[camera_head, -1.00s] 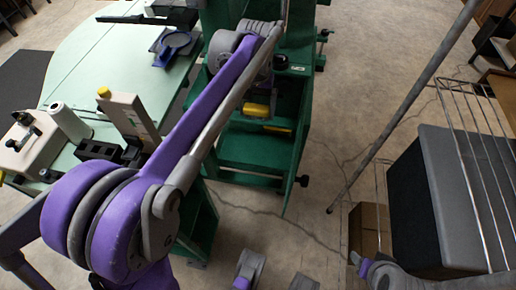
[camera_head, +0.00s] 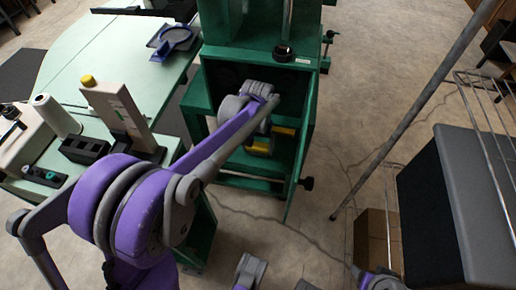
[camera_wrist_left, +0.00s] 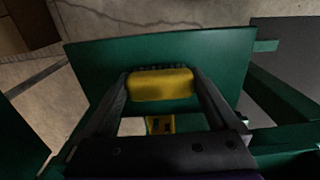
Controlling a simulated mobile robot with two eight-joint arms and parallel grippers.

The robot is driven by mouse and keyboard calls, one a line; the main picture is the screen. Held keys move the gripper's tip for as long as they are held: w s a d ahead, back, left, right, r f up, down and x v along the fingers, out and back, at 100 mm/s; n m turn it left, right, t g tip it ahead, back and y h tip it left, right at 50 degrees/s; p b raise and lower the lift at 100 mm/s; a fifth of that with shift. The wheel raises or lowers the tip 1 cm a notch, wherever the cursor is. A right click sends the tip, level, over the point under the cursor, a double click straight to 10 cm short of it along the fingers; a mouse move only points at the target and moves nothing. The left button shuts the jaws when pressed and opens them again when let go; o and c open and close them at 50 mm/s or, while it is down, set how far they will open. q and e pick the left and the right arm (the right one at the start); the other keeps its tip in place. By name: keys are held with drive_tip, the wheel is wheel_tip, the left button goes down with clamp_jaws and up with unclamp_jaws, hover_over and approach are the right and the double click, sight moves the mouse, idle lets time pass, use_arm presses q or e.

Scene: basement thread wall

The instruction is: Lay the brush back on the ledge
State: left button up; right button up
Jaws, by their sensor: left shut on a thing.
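My left gripper (camera_head: 263,143) reaches into the open green cabinet. It is shut on a yellow block-like part (camera_head: 259,148), which I take to be the brush. In the left wrist view the brush (camera_wrist_left: 161,84) lies crosswise between the two dark fingers (camera_wrist_left: 161,88), in front of a green panel.
A second yellow piece (camera_head: 284,131) sits close by inside the green cabinet (camera_head: 305,90). A black knob (camera_head: 306,183) projects at its right. A pale green table (camera_head: 100,60) with a thread cone (camera_head: 55,113) stands left. A grey pole (camera_head: 400,120) and a dark box (camera_head: 470,190) stand right.

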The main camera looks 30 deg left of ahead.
sight(258, 145)
use_arm(q)
drive_tip(key=shift+f, duration=0.45)
drive_tip(key=shift+f, duration=0.2)
drive_tip(key=o, duration=0.8)
wheel_tip(258, 145, up, 12)
drive_tip(key=p, duration=0.3)
drive_tip(key=shift+f, duration=0.1)
drive_tip(key=s+d+f+m+t, duration=0.1)
drive_tip(key=s+f, duration=0.1)
drive_tip(key=s, duration=0.5)
drive_tip(key=s+d+f+m+t, duration=0.1)
drive_tip(key=s+d+f+t, duration=0.1)
drive_tip(key=s, duration=0.6)
drive_tip(key=s+d+f+t, duration=0.1)
drive_tip(key=s+d+f, duration=0.1)
drive_tip(key=s, duration=0.5)
drive_tip(key=shift+s+m, duration=0.4)
